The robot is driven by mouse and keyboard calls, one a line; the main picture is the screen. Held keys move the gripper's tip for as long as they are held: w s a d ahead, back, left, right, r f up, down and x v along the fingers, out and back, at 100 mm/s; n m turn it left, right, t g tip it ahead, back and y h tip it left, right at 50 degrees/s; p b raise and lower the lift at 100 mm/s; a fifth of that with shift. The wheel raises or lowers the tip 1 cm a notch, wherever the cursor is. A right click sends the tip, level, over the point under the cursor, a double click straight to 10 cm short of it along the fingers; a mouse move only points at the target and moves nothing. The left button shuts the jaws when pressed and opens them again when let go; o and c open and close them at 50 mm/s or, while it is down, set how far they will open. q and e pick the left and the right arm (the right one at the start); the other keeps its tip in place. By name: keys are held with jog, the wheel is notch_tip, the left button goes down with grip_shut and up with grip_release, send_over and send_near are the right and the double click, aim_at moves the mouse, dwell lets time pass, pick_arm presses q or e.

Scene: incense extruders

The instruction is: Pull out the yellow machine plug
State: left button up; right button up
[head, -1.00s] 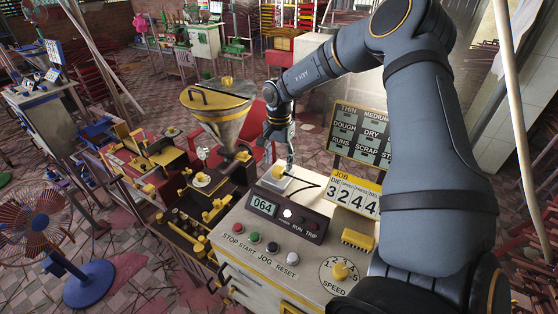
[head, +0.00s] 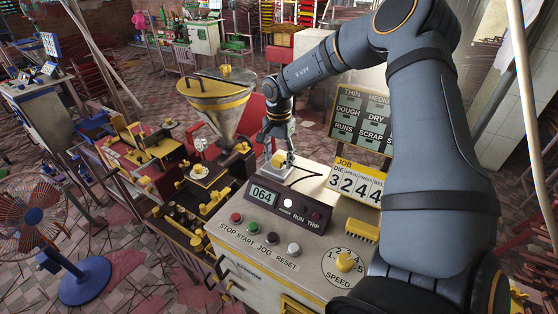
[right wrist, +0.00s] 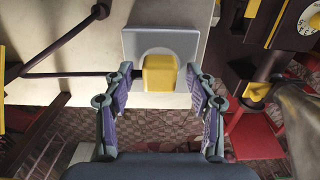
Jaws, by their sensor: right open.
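The yellow plug (right wrist: 159,73) sits in a grey socket plate (right wrist: 190,42) on the machine top. In the head view the plug (head: 278,160) shows at the back left of the light-coloured cabinet. My right gripper (right wrist: 158,80) is open, with one finger on each side of the plug and visible gaps beside it. In the head view the same gripper (head: 280,145) points down over the plug, partly hiding it. I cannot tell how deep the fingertips reach around it. My left gripper is not in view.
The control cabinet (head: 225,232) carries coloured buttons, a 064 display (head: 263,196) and a yellow speed knob (head: 345,262). A hopper (head: 222,105) stands close left of the gripper. The job board (head: 356,183) stands to the right. A black cable runs from the plug area.

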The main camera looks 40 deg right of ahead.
aim_at(279, 157)
jog(key=shift+c, duration=0.4)
dwell(0.3)
grip_shut()
jog(key=shift+r, duration=0.1)
jog(key=shift+r+p, duration=2.95)
jog(key=shift+f, duration=0.15)
